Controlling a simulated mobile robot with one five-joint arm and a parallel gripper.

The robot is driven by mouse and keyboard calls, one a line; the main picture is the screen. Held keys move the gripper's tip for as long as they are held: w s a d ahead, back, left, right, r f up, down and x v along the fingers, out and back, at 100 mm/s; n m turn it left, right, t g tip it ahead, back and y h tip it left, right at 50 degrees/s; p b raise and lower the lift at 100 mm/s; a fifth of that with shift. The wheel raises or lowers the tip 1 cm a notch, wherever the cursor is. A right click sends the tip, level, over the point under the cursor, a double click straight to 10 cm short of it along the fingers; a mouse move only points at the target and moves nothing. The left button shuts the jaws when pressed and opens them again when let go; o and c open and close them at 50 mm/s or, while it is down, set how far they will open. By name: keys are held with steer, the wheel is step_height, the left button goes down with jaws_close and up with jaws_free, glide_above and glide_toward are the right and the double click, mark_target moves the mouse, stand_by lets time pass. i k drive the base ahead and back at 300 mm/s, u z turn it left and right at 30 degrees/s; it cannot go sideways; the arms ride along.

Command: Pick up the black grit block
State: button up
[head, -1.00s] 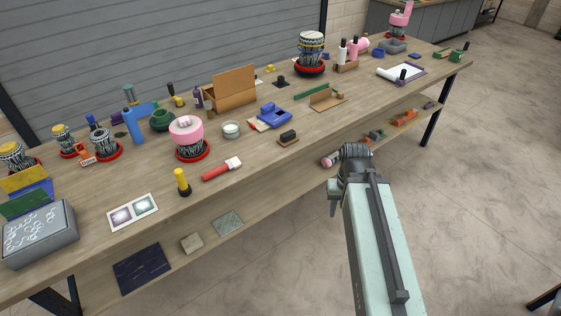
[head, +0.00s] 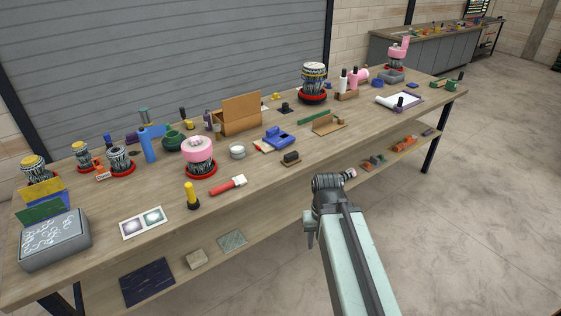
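A small black block (head: 291,156), which looks like the black grit block, sits on a brown base near the front edge of the long wooden table (head: 270,185). My arm reaches up from the bottom of the picture. My gripper (head: 311,230) hangs at the arm's far end, in front of the table edge and below and right of the block, apart from it. Its fingers are mostly hidden by the wrist, so I cannot see whether they are open or shut.
A lower shelf (head: 215,262) runs under the table; open floor lies right.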

mark_target(289, 159)
steer(key=u, duration=0.1)
steer(key=i, duration=1.05)
steer(key=u, duration=3.5)
steer(key=k, duration=1.5)
steer(key=z, duration=1)
steer(key=i, duration=0.3)
steer(key=u, duration=0.05)
